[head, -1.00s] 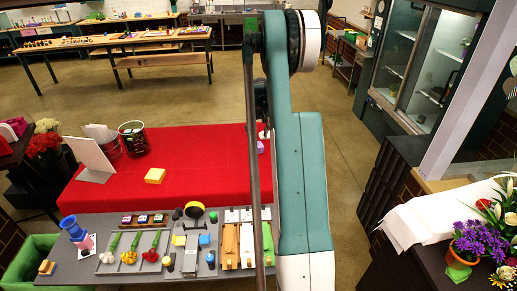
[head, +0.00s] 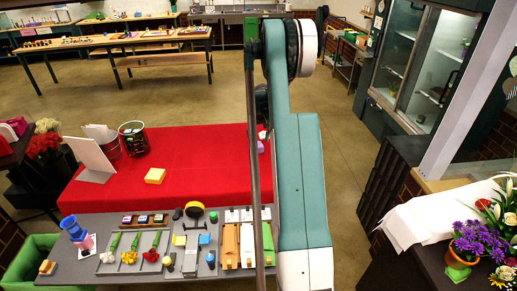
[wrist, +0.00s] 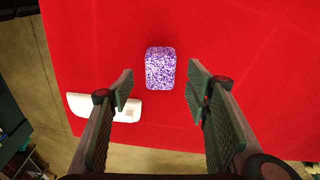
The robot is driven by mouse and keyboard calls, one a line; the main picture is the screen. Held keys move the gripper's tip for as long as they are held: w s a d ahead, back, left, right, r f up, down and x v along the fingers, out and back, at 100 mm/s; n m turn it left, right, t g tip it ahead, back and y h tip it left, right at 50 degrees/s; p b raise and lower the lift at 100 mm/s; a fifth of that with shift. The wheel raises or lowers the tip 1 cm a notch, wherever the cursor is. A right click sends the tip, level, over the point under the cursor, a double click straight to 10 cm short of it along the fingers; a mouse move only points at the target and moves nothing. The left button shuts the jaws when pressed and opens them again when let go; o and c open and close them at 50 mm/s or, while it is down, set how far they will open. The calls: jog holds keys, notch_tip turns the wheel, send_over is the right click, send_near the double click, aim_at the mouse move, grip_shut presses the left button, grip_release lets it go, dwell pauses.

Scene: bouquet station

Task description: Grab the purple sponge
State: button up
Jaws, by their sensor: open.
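The purple sponge (wrist: 160,68) is a small rounded block with white speckles. It lies on the red cloth (wrist: 240,40) in the wrist view. My gripper (wrist: 160,82) is open, with one finger to the lower left of the sponge and one to its right. The sponge shows between and slightly beyond the fingertips, with a visible gap on each side. Nothing is held. In the head view a small pale lilac thing (head: 261,147) shows beside my arm; I cannot tell for sure that it is the sponge. My arm hides the gripper there.
A white dish (wrist: 104,106) lies left of the sponge, partly behind the left finger. A yellow block (head: 155,175) sits on the red table. Trays of tools and flowers fill the grey front table (head: 82,268). The cloth's centre is mostly free.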

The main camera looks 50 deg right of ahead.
aim_at(259, 144)
jog(key=shift+f, duration=0.1)
dwell(0.3)
jog(key=shift+w+d+f+p, duration=0.1)
jog(key=shift+w+f+p, duration=0.05)
jog(key=shift+f, duration=0.7)
jog(key=shift+w+d+f+p, duration=0.1)
jog(key=shift+w+f+p, duration=0.1)
jog(key=shift+f, duration=0.6)
jog(key=shift+w+d+f+p, duration=0.1)
jog(key=shift+f+p, duration=0.05)
jog(key=shift+f, duration=0.7)
jog(key=c, duration=0.9)
